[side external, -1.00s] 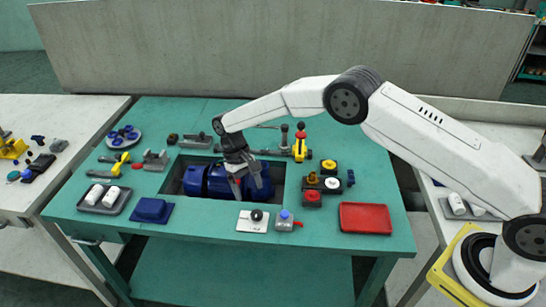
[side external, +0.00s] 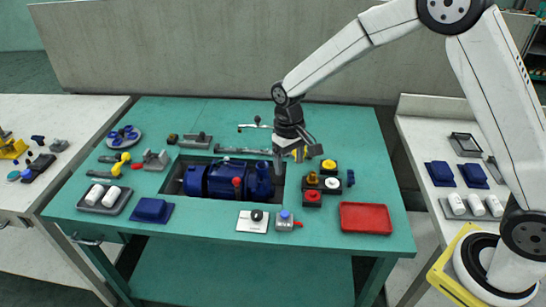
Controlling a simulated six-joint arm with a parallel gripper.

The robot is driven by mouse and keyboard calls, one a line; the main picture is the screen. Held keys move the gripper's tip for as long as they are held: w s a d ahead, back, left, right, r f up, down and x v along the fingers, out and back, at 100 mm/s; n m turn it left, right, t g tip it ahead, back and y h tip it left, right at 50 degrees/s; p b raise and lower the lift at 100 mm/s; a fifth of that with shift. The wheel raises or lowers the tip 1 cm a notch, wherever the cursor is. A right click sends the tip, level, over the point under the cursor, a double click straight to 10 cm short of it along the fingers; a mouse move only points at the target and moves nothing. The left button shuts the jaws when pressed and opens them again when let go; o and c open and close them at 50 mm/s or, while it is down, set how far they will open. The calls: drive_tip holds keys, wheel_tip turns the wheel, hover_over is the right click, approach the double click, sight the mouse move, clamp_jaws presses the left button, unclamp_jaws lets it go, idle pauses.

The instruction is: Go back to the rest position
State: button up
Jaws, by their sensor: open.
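My gripper (side external: 293,162) is open and empty. It hangs above the back right part of the green table (side external: 350,265), near the right end of the recess that holds the blue pump (side external: 215,180). The pump lies in the recess with a red knob (side external: 237,182) near its middle. The gripper hides part of the pipe fittings behind the pump. I cannot tell the exact height of the fingertips above the table.
Knob blocks (side external: 313,197) stand right of the recess, close to the gripper. A red tray (side external: 366,218) lies at the front right. The table's back right is clear.

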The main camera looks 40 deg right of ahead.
drive_tip(key=s+d+r+t, duration=0.1)
drive_tip(key=s+d, duration=0.2)
drive_tip(key=s, duration=0.5)
drive_tip(key=s+d+r+t, duration=0.2)
drive_tip(key=s+d, duration=0.1)
drive_tip(key=s, duration=0.6)
drive_tip(key=shift+r+t, duration=0.2)
drive_tip(key=shift+t, duration=0.1)
